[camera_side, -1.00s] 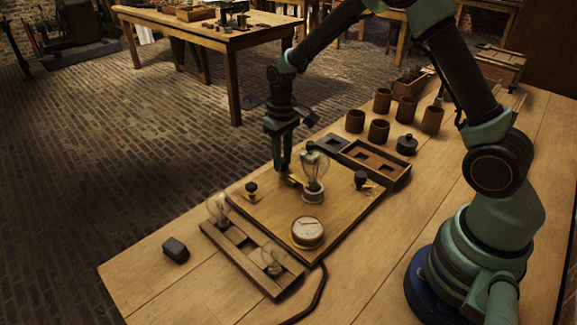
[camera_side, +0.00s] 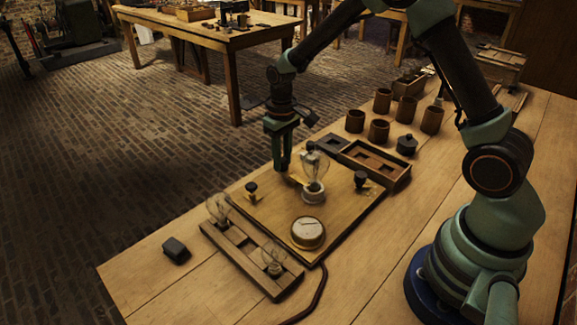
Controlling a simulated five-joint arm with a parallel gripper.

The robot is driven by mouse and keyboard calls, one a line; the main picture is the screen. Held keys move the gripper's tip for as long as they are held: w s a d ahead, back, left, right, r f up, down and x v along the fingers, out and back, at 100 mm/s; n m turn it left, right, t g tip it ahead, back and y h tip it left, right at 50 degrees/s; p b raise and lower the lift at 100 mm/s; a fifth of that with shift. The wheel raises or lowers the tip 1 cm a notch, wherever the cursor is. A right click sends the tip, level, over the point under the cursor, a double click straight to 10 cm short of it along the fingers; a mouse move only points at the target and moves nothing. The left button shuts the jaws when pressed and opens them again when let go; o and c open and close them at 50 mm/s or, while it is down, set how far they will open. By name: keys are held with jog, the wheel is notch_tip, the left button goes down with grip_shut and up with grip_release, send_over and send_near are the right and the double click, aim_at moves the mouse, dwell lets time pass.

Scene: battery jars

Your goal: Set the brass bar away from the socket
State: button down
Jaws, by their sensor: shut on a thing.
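The socket (camera_side: 313,195) is a pale round holder on the wooden board, with a clear glass bulb (camera_side: 315,168) upright in it. My gripper (camera_side: 281,168) points down at the board's far edge, just left of the bulb. It is shut on the brass bar (camera_side: 297,179), a small yellowish strip that shows beside the fingertips on the socket's side. The bar is mostly hidden by the fingers and dim. I cannot tell whether it touches the board or the socket.
The board (camera_side: 270,222) also carries a round dial (camera_side: 307,232) and two black terminals (camera_side: 251,189). A slotted tray (camera_side: 235,243) with bulbs lies in front. A compartment box (camera_side: 398,180) and several brown jars (camera_side: 355,121) stand behind.

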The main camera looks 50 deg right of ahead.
dwell(0.4)
jog(key=shift+w+r, duration=0.1)
jog(key=shift+w, duration=1.3)
jog(key=c, duration=0.6)
grip_release()
jog(key=shift+c, duration=0.2)
notch_tip(320, 180, up, 12)
